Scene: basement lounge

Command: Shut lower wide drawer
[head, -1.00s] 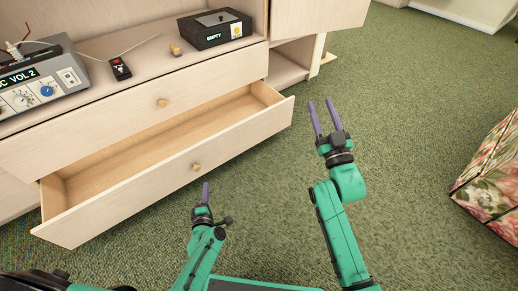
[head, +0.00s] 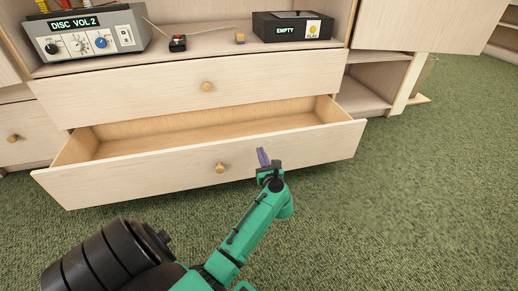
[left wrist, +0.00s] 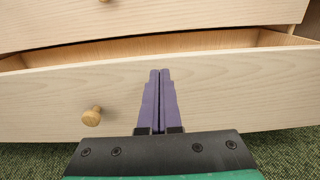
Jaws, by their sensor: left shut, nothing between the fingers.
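The lower wide drawer (head: 300,152) is pulled out, with its empty interior showing behind the front panel. A round wooden knob (head: 220,168) sits at the middle of its front. My left gripper (head: 263,158) is in front of the panel, right of the knob, with its purple fingers shut and empty. In the left wrist view the fingers (left wrist: 160,75) point at the drawer front (left wrist: 235,90), with the knob (left wrist: 91,116) to their left. Whether the fingertips touch the panel I cannot tell. My right gripper is out of view.
The upper wide drawer (head: 150,92) is shut above the open one. Green carpet (head: 400,220) is clear to the right.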

